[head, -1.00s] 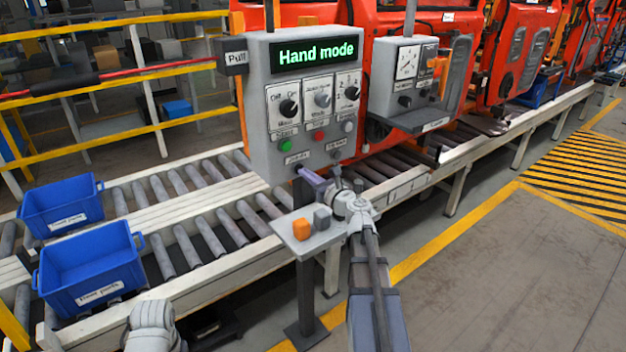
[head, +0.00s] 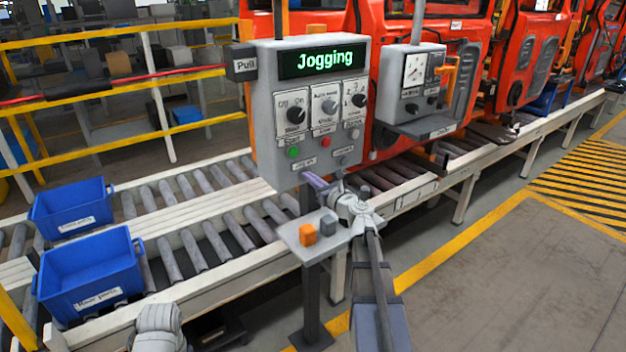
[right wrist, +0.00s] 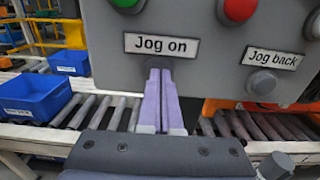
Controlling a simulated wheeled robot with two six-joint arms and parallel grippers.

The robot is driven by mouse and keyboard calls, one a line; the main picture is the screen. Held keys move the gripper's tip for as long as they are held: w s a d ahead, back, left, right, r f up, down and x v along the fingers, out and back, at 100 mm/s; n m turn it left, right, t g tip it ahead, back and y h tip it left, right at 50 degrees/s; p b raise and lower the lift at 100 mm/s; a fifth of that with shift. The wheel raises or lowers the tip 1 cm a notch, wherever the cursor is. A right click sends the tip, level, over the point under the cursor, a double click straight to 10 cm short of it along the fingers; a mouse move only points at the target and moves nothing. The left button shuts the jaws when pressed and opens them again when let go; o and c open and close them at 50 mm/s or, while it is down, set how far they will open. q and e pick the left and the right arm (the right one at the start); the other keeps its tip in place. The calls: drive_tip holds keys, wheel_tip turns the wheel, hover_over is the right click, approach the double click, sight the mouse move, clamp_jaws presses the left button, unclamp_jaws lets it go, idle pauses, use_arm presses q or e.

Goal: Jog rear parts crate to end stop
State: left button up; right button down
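The rear parts crate (head: 92,268) is the nearer blue open box, on the near roller lane at lower left; its label is small. It looks empty. I cannot make out the end stop. The control panel (head: 268,130) reads "Jogging". My right gripper (right wrist: 160,72) is shut, its two lilac fingers side by side with nothing between them. Their tips are at the panel just under the "Jog on" label (right wrist: 162,45) and hide the button there. In the head view the right gripper (head: 310,180) is at the panel's lower edge. My left gripper is not visible.
A second blue crate (head: 70,208) sits on the far lane. A "Jog back" button (right wrist: 262,82) is right of my fingers. A small stand (head: 300,242) with an orange and a grey block is under my right wrist. Yellow rails (head: 120,85) run behind the lanes.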

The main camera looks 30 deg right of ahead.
drive_tip(key=shift+w+d+r, duration=0.2)
drive_tip(key=shift+w+r, duration=0.05)
drive_tip(key=shift+w, duration=0.5)
idle(0.5)
drive_tip(key=shift+s, duration=0.1)
idle(5.2)
drive_tip(key=s, duration=1.5)
drive_tip(key=shift+d+f, duration=0.15)
drive_tip(key=shift+d, duration=0.25)
drive_tip(key=shift+s, duration=0.1)
